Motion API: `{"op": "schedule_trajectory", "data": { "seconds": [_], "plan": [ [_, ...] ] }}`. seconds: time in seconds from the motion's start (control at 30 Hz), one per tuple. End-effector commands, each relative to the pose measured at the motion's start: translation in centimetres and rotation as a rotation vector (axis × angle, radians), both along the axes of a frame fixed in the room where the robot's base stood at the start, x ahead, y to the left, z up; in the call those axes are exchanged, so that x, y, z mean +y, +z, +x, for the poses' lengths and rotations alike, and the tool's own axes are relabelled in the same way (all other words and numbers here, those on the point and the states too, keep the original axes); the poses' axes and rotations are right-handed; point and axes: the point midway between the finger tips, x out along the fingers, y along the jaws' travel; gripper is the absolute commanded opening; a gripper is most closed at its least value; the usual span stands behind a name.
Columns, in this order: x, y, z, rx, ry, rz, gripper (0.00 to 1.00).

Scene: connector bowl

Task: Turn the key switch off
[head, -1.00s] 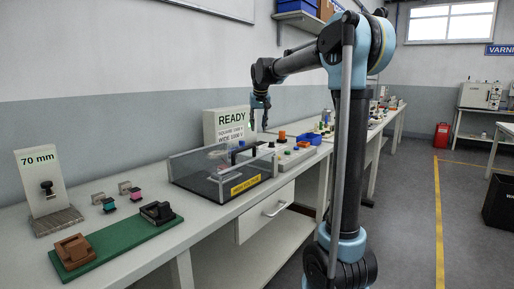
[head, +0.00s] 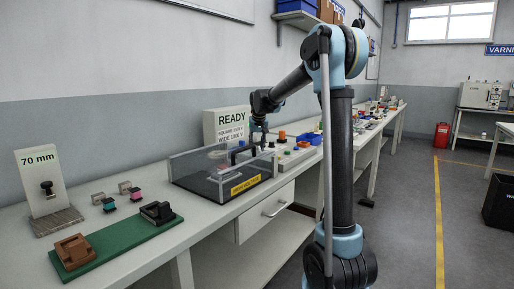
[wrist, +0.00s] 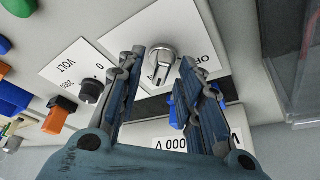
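The key switch (wrist: 162,58) is a round silver lock on a white plate (wrist: 182,22) with partly visible lettering starting "OF". In the wrist view my gripper (wrist: 160,59) is open, with one fingertip on either side of the switch. I cannot tell whether either finger touches it. In the head view my gripper (head: 259,141) is low over the bench, just behind the clear box, and the switch cannot be made out there. A small blue piece (wrist: 174,110) shows beside the right finger; I cannot tell what it is.
A black knob (wrist: 90,91) on a VOLT plate is left of the fingers. An orange part (wrist: 57,117) lies further left. The clear box (head: 222,172) with a yellow label stands close by. A READY sign (head: 229,124) stands behind it.

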Motion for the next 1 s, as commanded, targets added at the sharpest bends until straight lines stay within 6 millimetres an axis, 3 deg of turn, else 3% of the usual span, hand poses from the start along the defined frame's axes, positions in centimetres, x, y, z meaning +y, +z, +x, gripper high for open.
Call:
{"op": "schedule_trajectory", "data": {
  "seconds": [0.17,0.3,0.67,1.0],
  "plan": [
    [0.00,0.01,0.00,0.000,0.000,0.000,0.31],
    [0.00,0.02,-0.01,0.000,0.000,0.000,0.00],
    [-0.09,0.02,0.02,0.000,0.015,-0.001,0.00],
    [-0.26,0.02,0.08,0.000,0.190,0.001,0.00]
  ]
}}
